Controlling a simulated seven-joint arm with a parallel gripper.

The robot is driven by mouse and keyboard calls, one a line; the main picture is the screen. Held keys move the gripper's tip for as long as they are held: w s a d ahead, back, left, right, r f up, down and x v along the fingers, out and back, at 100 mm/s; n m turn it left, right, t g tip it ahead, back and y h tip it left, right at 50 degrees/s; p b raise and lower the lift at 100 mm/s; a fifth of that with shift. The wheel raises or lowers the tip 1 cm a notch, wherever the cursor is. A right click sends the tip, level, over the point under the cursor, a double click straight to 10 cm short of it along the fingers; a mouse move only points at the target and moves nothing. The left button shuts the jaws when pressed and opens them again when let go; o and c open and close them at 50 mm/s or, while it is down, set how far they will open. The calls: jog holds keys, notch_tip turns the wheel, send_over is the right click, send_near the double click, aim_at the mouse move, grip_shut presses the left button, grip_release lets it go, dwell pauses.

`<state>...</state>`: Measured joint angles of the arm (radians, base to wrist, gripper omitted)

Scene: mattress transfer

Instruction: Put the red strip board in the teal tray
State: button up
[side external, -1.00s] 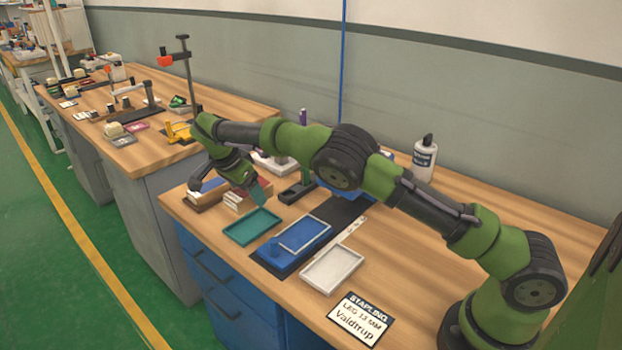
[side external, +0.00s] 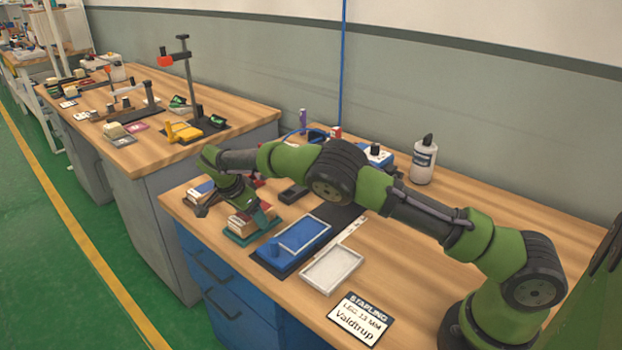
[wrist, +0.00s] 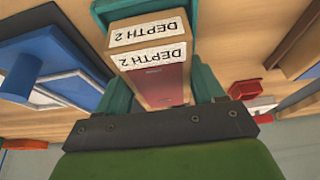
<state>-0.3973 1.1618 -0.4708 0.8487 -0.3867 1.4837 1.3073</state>
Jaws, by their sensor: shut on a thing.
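The red strip board (wrist: 163,88) shows in the wrist view between my gripper's (wrist: 162,75) teal fingers, with a red face and a "DEPTH 2" label. A second wooden end with the same label lies against it; I cannot tell whether it is a separate board. In the side external view, my gripper (side external: 252,211) is low over the teal tray (side external: 241,240), shut on the board (side external: 247,222). The board covers much of the tray, whose near rim shows. I cannot tell whether it touches the tray floor.
A blue fixture (side external: 279,258) lies right of the teal tray, with a white tray (side external: 332,268) beyond it. A blue-topped piece (side external: 200,188) sits to the left. A bottle (side external: 424,160) stands at the back. A label card (side external: 360,318) lies at the front.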

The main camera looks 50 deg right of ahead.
jog(key=shift+f, duration=0.5)
jog(key=o, duration=1.2)
jog(key=v, duration=1.3)
jog(key=shift+d+r, duration=0.15)
jog(key=shift+d, duration=0.15)
jog(key=s+d+r+n+t+y, duration=0.1)
jog(key=s+d+r+n+y, duration=0.15)
jog(key=s+d+r, duration=0.35)
jog(key=s+d+r+n+t+y, duration=0.1)
jog(key=s+d+r+n+y, duration=0.15)
jog(key=s+r, duration=0.4)
jog(key=s+a+f+n+t+y, duration=0.1)
jog(key=s+n+t, duration=0.4)
jog(key=s, duration=1.6)
jog(key=shift+s+a+n+y, duration=0.25)
jog(key=shift+a+n, duration=0.65)
jog(key=shift+n, duration=1.1)
